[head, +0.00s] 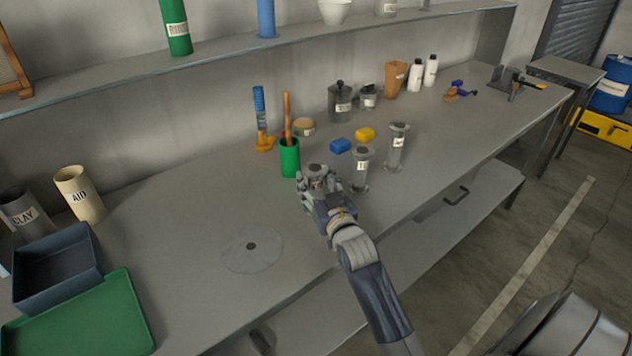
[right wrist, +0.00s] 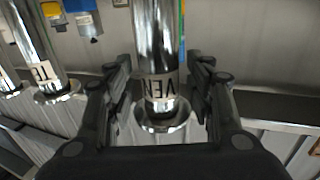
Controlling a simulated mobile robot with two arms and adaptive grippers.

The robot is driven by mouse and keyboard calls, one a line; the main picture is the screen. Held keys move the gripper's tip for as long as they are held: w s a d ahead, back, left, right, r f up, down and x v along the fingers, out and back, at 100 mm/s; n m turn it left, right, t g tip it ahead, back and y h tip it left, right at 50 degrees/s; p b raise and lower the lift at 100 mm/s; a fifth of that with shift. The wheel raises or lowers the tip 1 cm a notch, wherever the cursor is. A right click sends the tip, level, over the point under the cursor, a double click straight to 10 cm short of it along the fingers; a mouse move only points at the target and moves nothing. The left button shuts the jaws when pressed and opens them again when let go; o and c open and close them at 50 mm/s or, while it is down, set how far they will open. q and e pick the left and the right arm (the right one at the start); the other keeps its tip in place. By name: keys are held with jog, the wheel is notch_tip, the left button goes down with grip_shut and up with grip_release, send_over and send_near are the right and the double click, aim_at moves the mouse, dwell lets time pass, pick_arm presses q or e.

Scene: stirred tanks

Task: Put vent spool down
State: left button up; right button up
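The vent spool (head: 317,171) is a shiny metal tube with end flanges. In the right wrist view the spool (right wrist: 159,60) shows a label with "VEN", upside down, and a flange near the palm. A grey round plate (head: 265,257) with a dark centre lies on the bench to the left. My left gripper is not in view.
Two similar labelled spools (head: 361,168) (head: 397,147) stand just right of the gripper. A green cup (head: 290,160) stands close behind it. A blue block (head: 341,145) and a yellow block (head: 365,134) lie behind. A blue bin (head: 58,288) and green tray (head: 120,318) are at left.

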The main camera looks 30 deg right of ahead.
jog(key=shift+r, duration=0.3)
jog(key=b+v, duration=0.1)
jog(key=v, duration=1.1)
jog(key=shift+f, duration=0.25)
